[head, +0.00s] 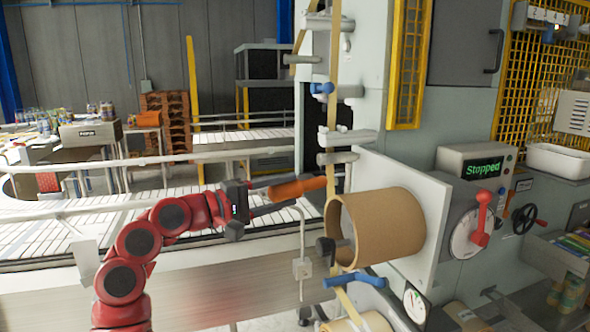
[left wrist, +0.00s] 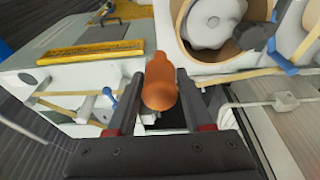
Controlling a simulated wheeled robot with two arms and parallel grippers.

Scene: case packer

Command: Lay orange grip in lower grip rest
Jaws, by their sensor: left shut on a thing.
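The orange grip (head: 297,187) is a bottle-shaped handle, held roughly level left of the brown cardboard roll (head: 395,225). My left gripper (head: 272,194) is shut on it. In the left wrist view, the orange grip (left wrist: 160,82) sits between the two dark fingers of my left gripper (left wrist: 160,104). Its far end is near the tan tape strip (head: 331,180); I cannot tell if they touch. Grey brackets (head: 347,137) stick out from the machine column above the roll. I cannot tell which part is the lower grip rest. My right gripper is out of view.
A blue handle (head: 355,279) sits below the roll, and a blue knob (head: 321,88) is higher on the column. A conveyor (head: 150,210) runs behind my arm. The panel reads "Stopped" (head: 488,167).

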